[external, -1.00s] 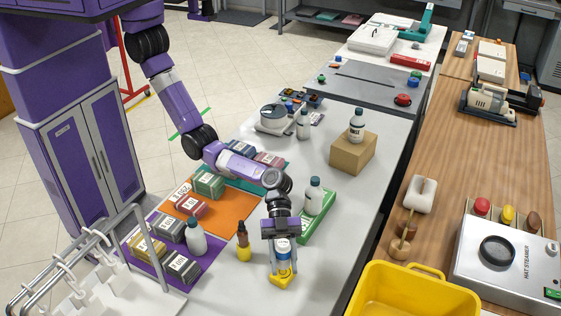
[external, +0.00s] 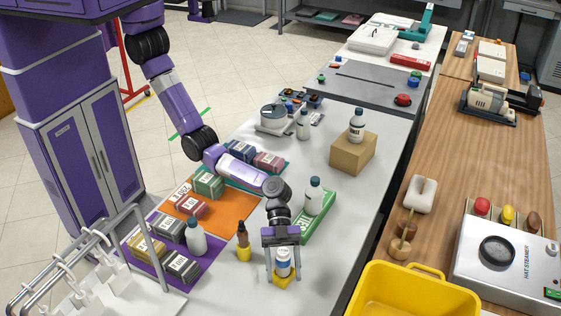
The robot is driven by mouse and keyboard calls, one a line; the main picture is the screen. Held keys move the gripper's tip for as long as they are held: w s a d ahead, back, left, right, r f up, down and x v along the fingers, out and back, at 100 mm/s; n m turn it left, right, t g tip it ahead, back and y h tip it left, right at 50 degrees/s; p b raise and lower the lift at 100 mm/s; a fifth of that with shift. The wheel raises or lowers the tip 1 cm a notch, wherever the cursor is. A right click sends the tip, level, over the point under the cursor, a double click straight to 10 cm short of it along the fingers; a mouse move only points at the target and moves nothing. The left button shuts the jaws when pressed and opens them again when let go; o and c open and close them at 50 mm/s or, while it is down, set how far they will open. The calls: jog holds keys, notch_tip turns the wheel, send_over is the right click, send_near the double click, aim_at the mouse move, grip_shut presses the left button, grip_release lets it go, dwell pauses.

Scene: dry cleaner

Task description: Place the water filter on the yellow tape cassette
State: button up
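The water filter (external: 283,262) is a small upright cylinder, white with a blue band. It stands over the yellow tape cassette (external: 285,282) near the front of the grey-white table and appears to rest on it. The filter hides much of the cassette; its yellow front edge shows. My gripper (external: 284,275) points down over the filter. Its two fingers are spread to the left and right of the filter, with gaps visible on both sides, so it is open.
A dark dropper bottle with a yellow base (external: 243,242) stands close left. A yellow bin (external: 400,292) is at front right. Table right of the cassette is clear.

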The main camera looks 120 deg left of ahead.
jog(key=shift+r, duration=0.1)
jog(key=shift+r+p, duration=0.2)
jog(key=shift+p, duration=0.2)
jog(key=v, duration=1.2)
jog(key=shift+f, duration=0.15)
